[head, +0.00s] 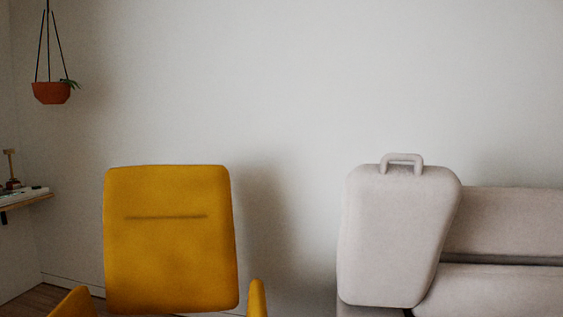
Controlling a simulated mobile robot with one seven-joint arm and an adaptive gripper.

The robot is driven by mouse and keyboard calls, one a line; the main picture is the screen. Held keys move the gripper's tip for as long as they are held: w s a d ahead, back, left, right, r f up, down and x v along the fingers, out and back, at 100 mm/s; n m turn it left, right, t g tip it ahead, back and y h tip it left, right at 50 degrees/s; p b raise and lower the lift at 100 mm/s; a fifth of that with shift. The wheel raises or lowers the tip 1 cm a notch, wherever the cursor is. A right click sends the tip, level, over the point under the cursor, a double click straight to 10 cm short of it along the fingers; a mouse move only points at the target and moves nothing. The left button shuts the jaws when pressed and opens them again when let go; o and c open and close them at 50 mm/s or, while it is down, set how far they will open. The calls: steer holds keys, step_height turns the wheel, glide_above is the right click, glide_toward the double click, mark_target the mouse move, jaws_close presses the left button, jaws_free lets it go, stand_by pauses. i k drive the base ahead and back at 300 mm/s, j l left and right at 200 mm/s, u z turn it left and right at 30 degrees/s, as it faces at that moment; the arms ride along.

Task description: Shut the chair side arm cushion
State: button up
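A pale grey-beige arm cushion (396,235) stands raised and upright at the right of the head view, at the near left end of a sofa of the same colour. A looped handle (402,160) sits on its top edge. Its lower edge meets the sofa near the bottom of the picture, and what joins them is hidden. My gripper is not in view.
A yellow chair (170,240) with two armrests stands to the left, with a gap between it and the sofa (505,225). An orange hanging planter (51,92) and a wall shelf (28,203) with small items are at far left. A plain wall is behind.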

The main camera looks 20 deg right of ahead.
mark_target(396, 220)
steer(key=z, duration=0.4)
steer(key=l+z, duration=0.15)
steer(key=z, duration=0.2)
steer(key=l+z, duration=0.1)
steer(key=z, duration=0.3)
